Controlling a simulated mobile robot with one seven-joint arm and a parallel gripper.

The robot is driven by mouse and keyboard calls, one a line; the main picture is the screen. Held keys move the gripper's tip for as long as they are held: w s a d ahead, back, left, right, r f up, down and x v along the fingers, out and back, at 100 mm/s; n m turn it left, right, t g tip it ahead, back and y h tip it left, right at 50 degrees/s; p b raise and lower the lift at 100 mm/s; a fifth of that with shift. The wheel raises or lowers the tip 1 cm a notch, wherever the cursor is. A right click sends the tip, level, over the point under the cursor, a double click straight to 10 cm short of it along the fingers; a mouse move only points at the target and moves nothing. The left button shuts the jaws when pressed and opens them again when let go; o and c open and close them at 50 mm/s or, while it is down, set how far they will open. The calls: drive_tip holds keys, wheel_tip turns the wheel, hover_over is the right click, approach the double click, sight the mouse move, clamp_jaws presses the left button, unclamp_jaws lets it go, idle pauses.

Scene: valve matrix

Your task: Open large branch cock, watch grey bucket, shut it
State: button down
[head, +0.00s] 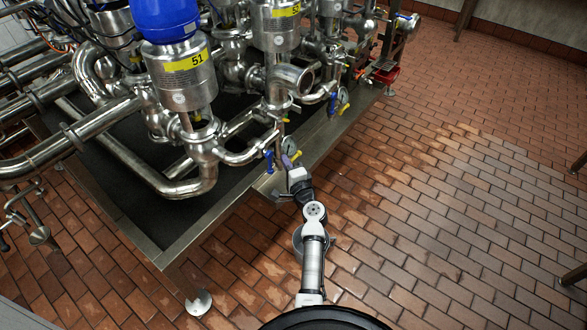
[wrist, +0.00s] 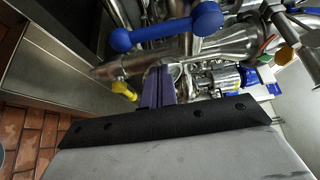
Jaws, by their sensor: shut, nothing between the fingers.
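My gripper (head: 288,160) is shut and empty, its purple fingers close to the pipework at the skid's front edge. In the wrist view the shut fingers (wrist: 158,88) point at a steel pipe end just below a blue lever with rounded ends (wrist: 165,28). This lever shows in the head view as a small blue handle (head: 268,158) left of the fingers. A yellow handle (wrist: 124,91) sits left of the fingers in the wrist view. I cannot tell whether the fingers touch anything, nor which handle is the large branch cock. No grey bucket can be made out for certain.
Steel valves with yellow 51 labels (head: 187,64) and a blue cap (head: 165,18) stand behind on the skid. A pressure gauge (head: 342,96) and another blue handle (head: 332,103) are to the right. The skid's steel rim (head: 200,222) borders open brick floor (head: 450,200).

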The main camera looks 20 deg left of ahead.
sight(270, 168)
drive_tip(key=shift+s+a+p, duration=0.2)
drive_tip(key=shift+s+a, duration=0.2)
drive_tip(key=shift+s, duration=0.3)
drive_tip(key=shift+s+a+p, duration=0.15)
drive_tip(key=shift+s+a, duration=0.25)
drive_tip(key=shift+s, duration=0.3)
drive_tip(key=shift+r+p, duration=0.1)
drive_tip(key=shift+p, duration=0.35)
drive_tip(key=shift+s+m+g+p, duration=0.4)
drive_tip(key=shift+m+p, duration=0.2)
drive_tip(key=shift+p, duration=0.7)
drive_tip(key=shift+a, duration=0.1)
drive_tip(key=shift+s+a+m+g+h+p, duration=0.2)
drive_tip(key=shift+s+m+p, duration=0.15)
drive_tip(key=shift+p, duration=0.25)
drive_tip(key=shift+s+a+m+g+h+p, duration=0.1)
drive_tip(key=shift+s+m+h+p, duration=0.15)
drive_tip(key=shift+s+p, duration=0.25)
drive_tip(key=shift+s+a+r, duration=0.25)
drive_tip(key=shift+s+r, duration=0.05)
drive_tip(key=shift+s, duration=0.2)
drive_tip(key=shift+r, duration=0.1)
